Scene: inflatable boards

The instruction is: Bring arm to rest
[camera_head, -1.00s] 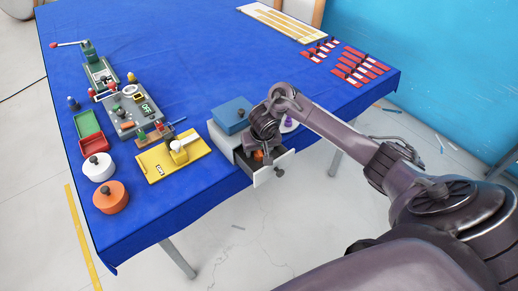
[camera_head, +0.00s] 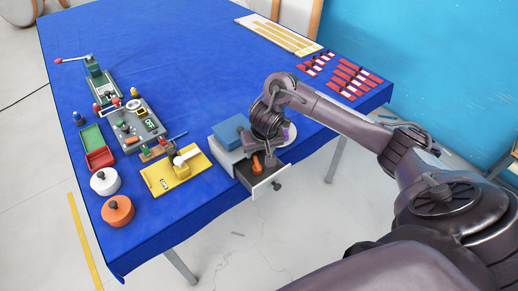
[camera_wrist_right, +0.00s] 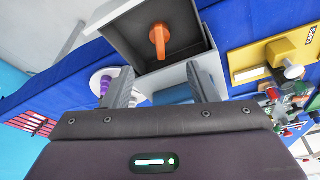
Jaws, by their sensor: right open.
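My right arm reaches in from the right in the head view, and its gripper (camera_head: 266,138) hangs above the drawer unit at the table's front edge. In the right wrist view the two fingers of the right gripper (camera_wrist_right: 159,84) stand wide apart with nothing between them. The drawer (camera_head: 263,177) is pulled out past the table edge. An orange object (camera_head: 257,163) lies in it and also shows in the wrist view (camera_wrist_right: 159,40), apart from the fingers. My left gripper is not in view.
A blue box (camera_head: 230,131) sits by the drawer. A yellow board (camera_head: 176,174), a grey panel (camera_head: 128,122) and round white (camera_head: 105,181) and orange (camera_head: 118,210) containers stand left. Red and white pieces (camera_head: 350,78) lie at the far right. The table's middle is clear.

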